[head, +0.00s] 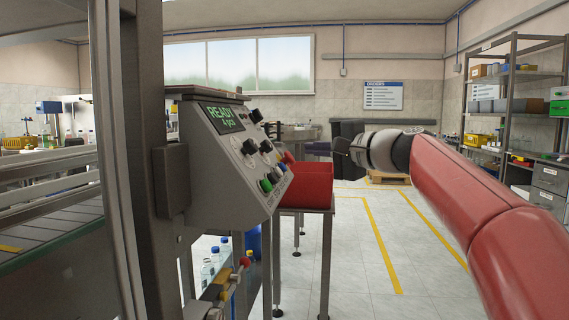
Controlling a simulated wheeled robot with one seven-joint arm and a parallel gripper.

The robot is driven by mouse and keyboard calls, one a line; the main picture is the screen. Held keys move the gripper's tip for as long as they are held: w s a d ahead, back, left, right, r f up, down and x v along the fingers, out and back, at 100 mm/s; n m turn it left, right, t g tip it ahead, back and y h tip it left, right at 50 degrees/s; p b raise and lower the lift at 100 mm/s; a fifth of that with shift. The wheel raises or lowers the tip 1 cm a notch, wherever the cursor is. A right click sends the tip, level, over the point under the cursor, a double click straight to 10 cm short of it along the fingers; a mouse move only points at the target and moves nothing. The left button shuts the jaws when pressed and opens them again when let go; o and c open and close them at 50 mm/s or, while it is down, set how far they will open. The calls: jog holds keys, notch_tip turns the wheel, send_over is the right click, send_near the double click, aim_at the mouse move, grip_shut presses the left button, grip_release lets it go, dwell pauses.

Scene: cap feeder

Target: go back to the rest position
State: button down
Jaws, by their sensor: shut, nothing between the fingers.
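My gripper (340,145) is at the end of my red arm, which reaches in from the lower right of the head view. It is raised and points left, in front of the back of the room. The fingers are small and dark here; they look shut, with nothing seen between them. The feeder's grey control panel (232,165) stands to the left, with a green display reading "READY" and several knobs and buttons. The gripper is to the right of the panel, apart from it in the picture.
A red bin (306,187) sits on a metal stand just below and left of the gripper. A dark machine post (137,120) fills the left. Shelves (510,107) stand at the far right. The floor (350,270) with yellow lines is open in the middle.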

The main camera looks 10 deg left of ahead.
jog(key=shift+d+r, duration=0.3)
jog(key=shift+d, duration=0.2)
jog(key=s+d+f+n+g+h, duration=0.1)
jog(key=s+d+f+h, duration=0.3)
jog(key=s+f, duration=0.7)
jog(key=s+d+f+n+g+h, duration=0.2)
jog(key=s+d+f+h, duration=0.3)
jog(key=s+f, duration=0.7)
jog(key=s+d+f+n+g+h, duration=0.2)
jog(key=s+d+f, duration=0.5)
jog(key=s+f, duration=0.4)
notch_tip(320, 180, down, 3)
jog(key=n+h, duration=0.1)
jog(key=h, duration=0.1)
jog(key=shift+s+n+h, duration=0.15)
jog(key=shift+n+h, duration=0.25)
